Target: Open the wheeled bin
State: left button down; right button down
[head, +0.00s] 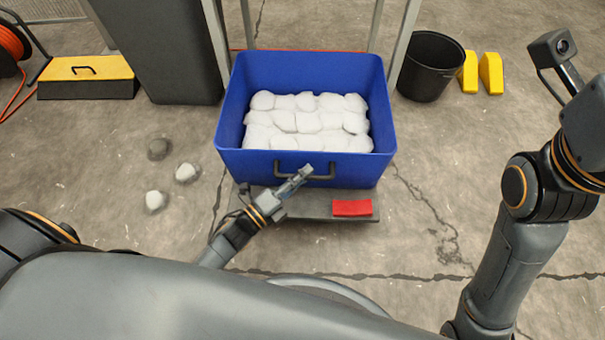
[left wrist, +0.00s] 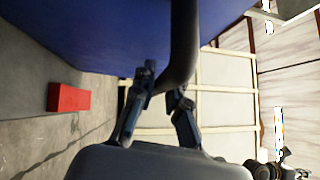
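The blue bin (head: 305,168) stands in the middle of the head view, open at the top and holding several rows of white, puffy pieces (head: 308,122). A dark bar handle (head: 322,177) is on its front face; it also shows close up in the left wrist view (left wrist: 184,45). Wheels cannot be made out.
A red block (head: 352,208) lies on a grey ledge (head: 318,205) below the bin's front. Several round stones (head: 187,172) lie on the floor at left. A black bucket (head: 428,70) and yellow wedges (head: 490,74) stand back right, a dark grey container (head: 160,50) back left.

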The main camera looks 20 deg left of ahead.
pick_arm(q)
jog(key=c, duration=1.3)
grip_release()
jog(key=shift+c, duration=0.2)
jog(key=v, duration=1.2)
jog(key=shift+r, duration=0.1)
